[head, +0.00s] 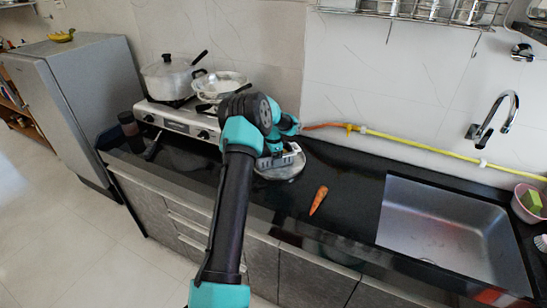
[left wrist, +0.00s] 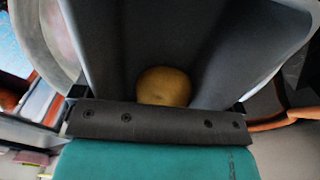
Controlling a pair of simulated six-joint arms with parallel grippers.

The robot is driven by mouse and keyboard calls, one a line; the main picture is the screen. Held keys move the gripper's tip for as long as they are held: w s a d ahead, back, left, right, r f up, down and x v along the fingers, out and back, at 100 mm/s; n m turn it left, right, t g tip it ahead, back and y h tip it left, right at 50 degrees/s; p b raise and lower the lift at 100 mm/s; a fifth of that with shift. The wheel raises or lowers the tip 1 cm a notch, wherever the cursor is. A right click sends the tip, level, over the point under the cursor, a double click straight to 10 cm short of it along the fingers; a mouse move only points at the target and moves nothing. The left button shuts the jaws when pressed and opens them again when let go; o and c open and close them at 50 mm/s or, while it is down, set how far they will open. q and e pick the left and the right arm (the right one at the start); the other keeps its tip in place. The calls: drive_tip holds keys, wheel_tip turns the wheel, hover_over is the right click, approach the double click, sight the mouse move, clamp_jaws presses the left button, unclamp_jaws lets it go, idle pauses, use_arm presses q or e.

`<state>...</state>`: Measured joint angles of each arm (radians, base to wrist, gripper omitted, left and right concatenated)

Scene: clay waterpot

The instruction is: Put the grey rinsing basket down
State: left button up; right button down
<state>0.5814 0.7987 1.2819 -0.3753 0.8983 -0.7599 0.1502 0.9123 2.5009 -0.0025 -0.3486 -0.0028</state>
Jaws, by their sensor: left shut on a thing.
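The grey rinsing basket (head: 282,175) appears as a round, shallow grey shape over the black counter, to the right of the stove, partly hidden by my left arm. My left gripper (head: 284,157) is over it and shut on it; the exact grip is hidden. I cannot tell whether the basket touches the counter. In the left wrist view, a yellow-brown round thing (left wrist: 163,87), like a potato, shows between large grey surfaces close to the camera. A curved grey rim shows at the left of that view. My right gripper is not in view.
A carrot (head: 318,200) lies on the black counter (head: 350,181) right of the basket. A sink (head: 450,235) is farther right. The stove (head: 180,121) with a lidded pot (head: 170,78) and a pan (head: 221,83) is at left. A yellow hose (head: 420,145) runs along the wall.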

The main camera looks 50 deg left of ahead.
use_arm(q)
drive_tip(key=shift+f, duration=0.1)
drive_tip(key=o, duration=0.8)
wheel_tip(320, 180, up, 12)
idle(0.3)
idle(0.5)
